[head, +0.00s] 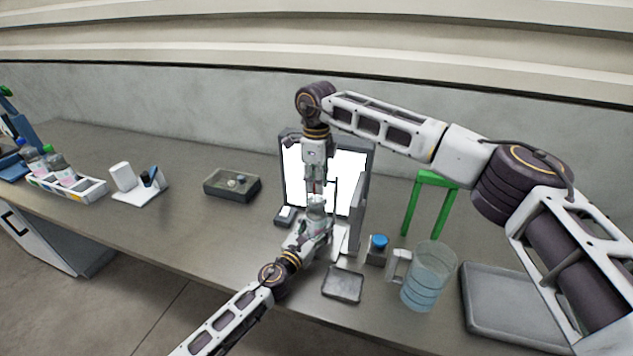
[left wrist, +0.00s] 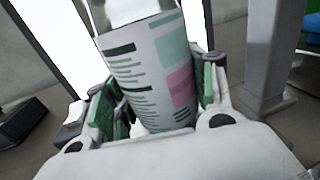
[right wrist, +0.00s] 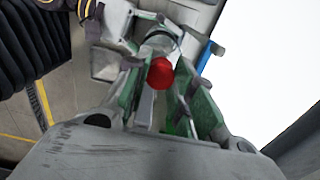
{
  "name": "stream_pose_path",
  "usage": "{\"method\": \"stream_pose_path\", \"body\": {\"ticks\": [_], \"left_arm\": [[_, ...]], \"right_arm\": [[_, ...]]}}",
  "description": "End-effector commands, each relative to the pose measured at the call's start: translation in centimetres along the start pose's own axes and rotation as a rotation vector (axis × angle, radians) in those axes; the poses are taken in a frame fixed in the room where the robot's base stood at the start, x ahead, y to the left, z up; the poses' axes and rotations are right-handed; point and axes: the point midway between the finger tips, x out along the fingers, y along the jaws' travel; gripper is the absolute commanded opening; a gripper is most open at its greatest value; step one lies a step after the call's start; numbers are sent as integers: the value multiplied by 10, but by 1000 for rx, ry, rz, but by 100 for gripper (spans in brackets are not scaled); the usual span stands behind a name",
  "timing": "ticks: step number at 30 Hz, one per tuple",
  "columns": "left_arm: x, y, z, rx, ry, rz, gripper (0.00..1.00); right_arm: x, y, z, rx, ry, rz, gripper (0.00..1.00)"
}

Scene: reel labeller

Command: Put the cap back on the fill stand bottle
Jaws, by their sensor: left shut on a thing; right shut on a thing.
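My left gripper (head: 316,222) is shut on a bottle (head: 316,203) in front of the bright white panel. In the left wrist view the bottle (left wrist: 150,75) has a white label with green and pink print and stands between the green finger pads (left wrist: 155,98). My right gripper (head: 317,178) points straight down from above the bottle. In the right wrist view it is shut on a red cap (right wrist: 160,74), with the bottle's pale top part beyond it. Whether the cap touches the bottle's neck is hard to tell.
A bright panel (head: 294,170) in a grey frame stands close behind both grippers. A green stand (head: 437,179), a blue-topped block (head: 378,243), a clear jug (head: 430,278) and a grey tray (head: 466,300) are to the right. A dark box (head: 215,192) is left. The counter's left middle is clear.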

Motion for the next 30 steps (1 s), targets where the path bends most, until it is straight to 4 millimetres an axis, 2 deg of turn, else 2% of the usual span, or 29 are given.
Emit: {"method": "stream_pose_path", "body": {"ticks": [5, 6, 11, 23, 30], "left_arm": [[0, 0, 0, 0, 0, 0, 0], [0, 0, 0, 1, 0, 0, 0], [0, 0, 0, 0, 0, 0, 0], [0, 0, 0, 0, 0, 0, 0], [0, 0, 0, 0, 0, 0, 0]], "right_arm": [[0, 0, 0, 6, 0, -1, 0], [0, 0, 0, 6, 0, -1, 28], [0, 0, 0, 6, 0, -1, 49], [-2, 0, 0, 5, 0, -1, 50], [-17, -1, 0, 6, -1, -2, 50]]}}
